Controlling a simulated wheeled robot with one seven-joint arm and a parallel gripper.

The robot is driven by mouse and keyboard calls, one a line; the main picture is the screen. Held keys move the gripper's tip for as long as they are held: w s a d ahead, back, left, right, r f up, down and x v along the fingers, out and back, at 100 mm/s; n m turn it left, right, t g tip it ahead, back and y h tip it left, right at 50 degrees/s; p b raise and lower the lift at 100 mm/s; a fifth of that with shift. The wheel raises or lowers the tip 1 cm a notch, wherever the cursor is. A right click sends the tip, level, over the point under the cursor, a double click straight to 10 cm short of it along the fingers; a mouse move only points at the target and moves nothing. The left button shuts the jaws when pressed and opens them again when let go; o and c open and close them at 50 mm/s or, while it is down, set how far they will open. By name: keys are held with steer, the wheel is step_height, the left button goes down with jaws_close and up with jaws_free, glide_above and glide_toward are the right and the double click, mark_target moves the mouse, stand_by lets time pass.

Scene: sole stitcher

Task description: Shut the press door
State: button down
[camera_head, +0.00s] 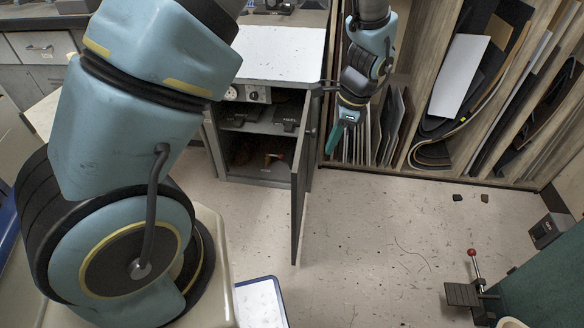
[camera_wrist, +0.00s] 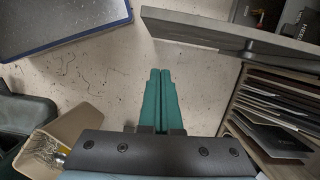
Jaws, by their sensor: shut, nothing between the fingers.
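The press door (camera_head: 300,175) is a dark grey panel hinged at the right front of the grey cabinet (camera_head: 225,155). It stands wide open, swung out toward the viewer, and the shelves inside show. In the wrist view the door (camera_wrist: 225,36) crosses the upper right as a long grey slab. My gripper (camera_head: 334,142) has teal fingers pressed together and holds nothing. It hangs just right of the door, on its outer side, pointing down. The fingertips (camera_wrist: 160,70) show a gap to the door in the wrist view.
A wooden rack (camera_head: 400,85) with upright sheets stands behind and right of my gripper. A blue-edged white board (camera_head: 260,303) lies at the lower middle. A green machine with a red-knobbed lever (camera_head: 474,262) is at the lower right. Open floor (camera_head: 390,235) lies between.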

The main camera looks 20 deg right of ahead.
steer(key=w+a+f, duration=0.2)
steer(key=a+f, duration=0.3)
steer(key=f, duration=0.5)
steer(key=shift+w+f+m, duration=0.3)
steer(key=shift+f+m, duration=0.1)
steer(key=shift+a, duration=0.1)
